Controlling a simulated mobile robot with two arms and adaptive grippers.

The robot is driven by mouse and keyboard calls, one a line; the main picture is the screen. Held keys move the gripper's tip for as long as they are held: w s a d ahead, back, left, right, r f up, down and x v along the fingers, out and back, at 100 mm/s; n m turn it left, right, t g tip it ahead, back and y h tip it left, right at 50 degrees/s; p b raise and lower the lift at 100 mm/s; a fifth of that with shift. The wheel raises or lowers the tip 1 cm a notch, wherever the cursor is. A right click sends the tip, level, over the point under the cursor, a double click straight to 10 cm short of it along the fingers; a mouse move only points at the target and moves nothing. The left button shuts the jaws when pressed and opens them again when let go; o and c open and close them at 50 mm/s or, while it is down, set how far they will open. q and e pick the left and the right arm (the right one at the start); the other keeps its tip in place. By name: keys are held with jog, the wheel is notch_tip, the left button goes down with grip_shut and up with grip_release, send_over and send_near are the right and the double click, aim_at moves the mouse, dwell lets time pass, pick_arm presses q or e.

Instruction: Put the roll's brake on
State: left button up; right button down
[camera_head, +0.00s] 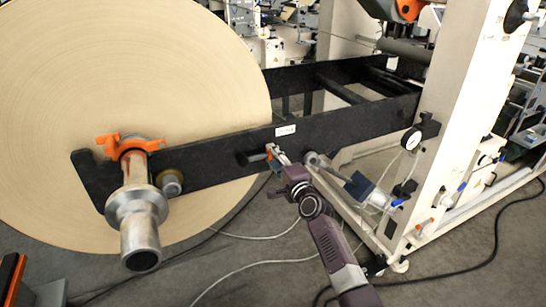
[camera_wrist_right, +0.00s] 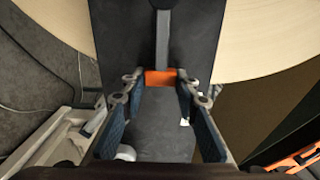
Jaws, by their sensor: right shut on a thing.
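The big kraft paper roll (camera_head: 130,70) fills the left of the head view, on a silver shaft (camera_head: 140,235) beside a long black arm (camera_head: 340,128). A small brake lever sits on the side of that arm; in the wrist view it is a grey bar (camera_wrist_right: 162,40) with an orange end (camera_wrist_right: 160,77). My right gripper (camera_head: 274,153) is at this lever. In the wrist view its two fingertips (camera_wrist_right: 158,80) are on either side of the orange end, shut on it. The lever's pivot is only partly visible. My left gripper is not in view.
An orange clamp (camera_head: 125,147) sits over the shaft. A cream machine frame (camera_head: 455,110) with a gauge (camera_head: 411,139) stands at the right. A grey cylinder (camera_head: 350,182) lies low beside my right arm. Cables (camera_head: 245,268) run over the floor.

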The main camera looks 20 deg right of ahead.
jog(key=c, duration=1.5)
grip_release()
jog(key=shift+f, duration=0.15)
jog(key=shift+s, duration=0.1)
jog(key=s, duration=1.1)
jog(key=shift+s+d, duration=0.2)
jog(key=shift+s, duration=0.2)
